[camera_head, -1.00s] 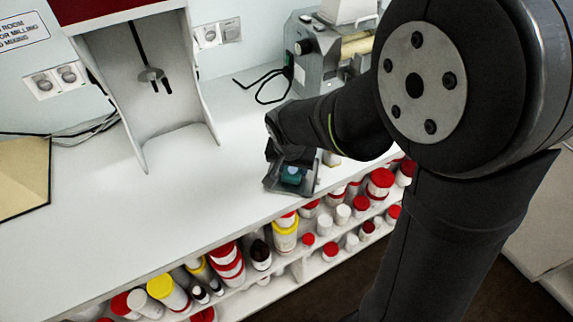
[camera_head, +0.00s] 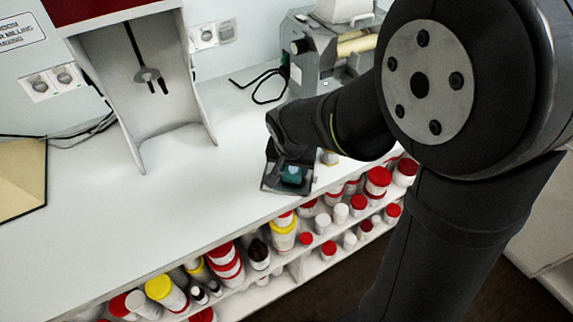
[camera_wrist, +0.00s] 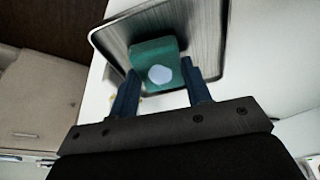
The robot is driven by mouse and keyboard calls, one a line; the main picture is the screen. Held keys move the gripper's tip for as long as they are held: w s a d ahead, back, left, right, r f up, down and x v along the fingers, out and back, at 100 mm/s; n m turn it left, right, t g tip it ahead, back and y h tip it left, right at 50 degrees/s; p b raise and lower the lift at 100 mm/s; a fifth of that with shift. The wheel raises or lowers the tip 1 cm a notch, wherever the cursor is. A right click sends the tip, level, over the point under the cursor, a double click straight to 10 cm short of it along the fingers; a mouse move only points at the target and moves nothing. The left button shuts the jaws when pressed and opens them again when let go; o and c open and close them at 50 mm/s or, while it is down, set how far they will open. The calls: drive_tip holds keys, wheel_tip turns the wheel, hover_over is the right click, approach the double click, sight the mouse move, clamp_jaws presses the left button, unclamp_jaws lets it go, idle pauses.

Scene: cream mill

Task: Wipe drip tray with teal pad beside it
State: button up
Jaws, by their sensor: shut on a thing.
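The drip tray (camera_head: 271,183) is a dark metal tray with a raised rim. It lies near the front edge of the white counter, and its brushed surface (camera_wrist: 196,28) fills the upper middle of the wrist view. The teal pad (camera_head: 291,175) is over the tray; in the wrist view the teal pad (camera_wrist: 150,50) has a pale round knob on it. My gripper (camera_wrist: 163,75) has its blue fingers on either side of the pad and is shut on it. Whether the pad's underside touches the tray is hidden. The arm hides part of the tray in the head view.
Shelves below the counter edge hold several bottles and jars (camera_head: 283,233). A grey machine (camera_head: 318,62) with a black cable stands behind the arm. A white hood (camera_head: 160,100) stands at the back left. The counter (camera_head: 130,205) left of the tray is clear.

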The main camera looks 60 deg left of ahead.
sight(293, 170)
drive_tip(key=shift+r, duration=3.9)
drive_tip(key=shift+a, duration=0.1)
